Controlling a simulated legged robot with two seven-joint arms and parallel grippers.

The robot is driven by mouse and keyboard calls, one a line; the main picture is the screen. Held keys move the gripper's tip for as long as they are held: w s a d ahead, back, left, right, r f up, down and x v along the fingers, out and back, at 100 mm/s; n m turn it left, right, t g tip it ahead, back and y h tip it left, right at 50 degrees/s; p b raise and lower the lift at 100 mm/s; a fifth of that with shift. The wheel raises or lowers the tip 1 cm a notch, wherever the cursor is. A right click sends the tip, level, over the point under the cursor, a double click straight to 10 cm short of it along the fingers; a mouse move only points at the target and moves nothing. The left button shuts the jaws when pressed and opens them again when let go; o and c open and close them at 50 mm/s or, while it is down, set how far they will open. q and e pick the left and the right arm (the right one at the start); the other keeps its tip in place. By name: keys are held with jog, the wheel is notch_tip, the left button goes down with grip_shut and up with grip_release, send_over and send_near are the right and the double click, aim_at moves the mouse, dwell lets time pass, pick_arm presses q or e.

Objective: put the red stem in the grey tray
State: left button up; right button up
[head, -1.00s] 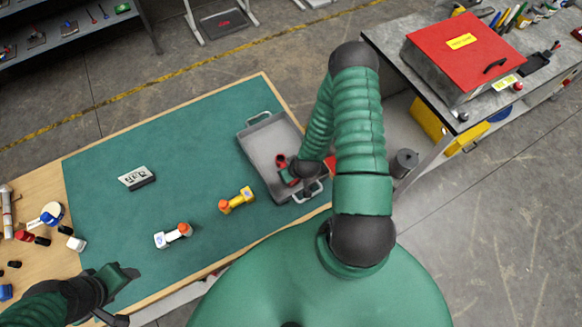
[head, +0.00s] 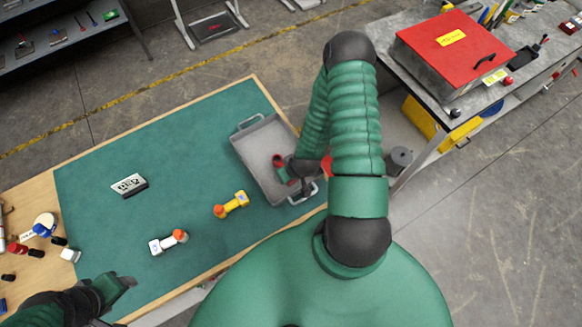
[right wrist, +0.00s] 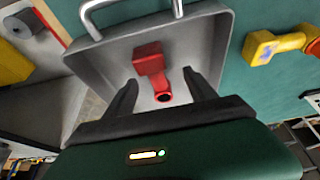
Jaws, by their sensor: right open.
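The red stem (head: 278,161) lies inside the grey tray (head: 250,152), near the tray's close end. The right wrist view shows the stem (right wrist: 152,70) on the floor of the tray (right wrist: 215,45), its round hollow end towards me. My right gripper (right wrist: 164,92) is open, with one finger on each side of the stem's near end and gaps between. In the head view the right gripper (head: 290,176) is low over the tray and partly hides the stem. My left gripper (head: 122,283) is over the near left of the green mat, away from the tray; its jaw gap is unclear.
On the green mat (head: 130,150) are a yellow fitting (head: 231,205), a white and orange fitting (head: 168,242) and a dark block with a white label (head: 129,185). Small parts crowd the left edge. A red-lidded box (head: 453,42) stands on the right bench. The mat's middle is clear.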

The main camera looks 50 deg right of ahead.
jog(key=v, duration=0.3)
jog(key=d+v, duration=0.1)
jog(key=v, duration=0.2)
jog(key=shift+s+d+r, duration=0.15)
jog(key=shift+d+r, duration=0.05)
jog(key=shift+r, duration=0.1)
jog(key=w+a+r+n+g+y+p, duration=0.1)
jog(key=a+r+n, duration=0.1)
jog(key=a+r, duration=0.75)
jog(key=w+a+r+n+g+p, duration=0.1)
jog(key=a+r, duration=0.5)
jog(key=r, duration=0.6)
pick_arm(q)
jog(key=s+b+x, duration=0.3)
jog(key=b+x, duration=1.1)
jog(key=b, duration=0.3)
jog(key=shift+d+f, duration=0.45)
jog(key=shift+f, duration=0.35)
pick_arm(e)
jog(key=s+x, duration=0.3)
jog(key=x, duration=1.3)
jog(key=shift+f, duration=0.65)
